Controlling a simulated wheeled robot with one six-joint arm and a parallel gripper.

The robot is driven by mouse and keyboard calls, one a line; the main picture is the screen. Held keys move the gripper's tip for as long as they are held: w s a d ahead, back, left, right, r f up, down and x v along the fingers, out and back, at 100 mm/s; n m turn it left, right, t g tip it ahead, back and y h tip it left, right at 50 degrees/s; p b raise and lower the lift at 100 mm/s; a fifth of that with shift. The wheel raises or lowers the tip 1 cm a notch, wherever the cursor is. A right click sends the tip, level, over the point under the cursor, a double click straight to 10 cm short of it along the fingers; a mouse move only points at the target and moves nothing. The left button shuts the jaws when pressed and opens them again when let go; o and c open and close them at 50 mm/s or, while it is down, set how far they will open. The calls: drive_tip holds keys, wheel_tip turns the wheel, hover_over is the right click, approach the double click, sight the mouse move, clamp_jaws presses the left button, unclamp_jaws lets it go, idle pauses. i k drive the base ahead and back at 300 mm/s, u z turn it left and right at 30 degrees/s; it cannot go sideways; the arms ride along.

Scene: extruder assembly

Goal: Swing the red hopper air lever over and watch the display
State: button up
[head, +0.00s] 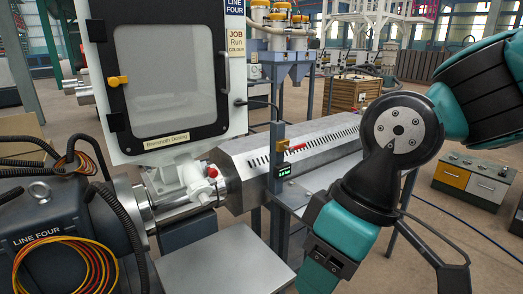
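A small red lever (297,148) sticks out sideways to the right from a dark blue post in the middle of the head view. Just below it on the same post is a small black display (284,171) with green lit digits, too small to read surely. A separate red knob (212,171) sits on a white fitting under the hopper housing (170,75). My arm comes in from the right and bends down at the lower middle, to the right of the post and apart from the lever. My gripper's fingers do not show.
A long grey barrel (300,145) with slots runs behind the post. A grey motor housing (55,235) with orange and yellow cables stands at left. A flat metal plate (215,268) lies in front. A low cabinet (472,180) and open floor are at right.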

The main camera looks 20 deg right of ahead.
sight(291, 149)
drive_tip(key=u, duration=0.4)
drive_tip(key=i, duration=0.65)
drive_tip(key=z, duration=1.5)
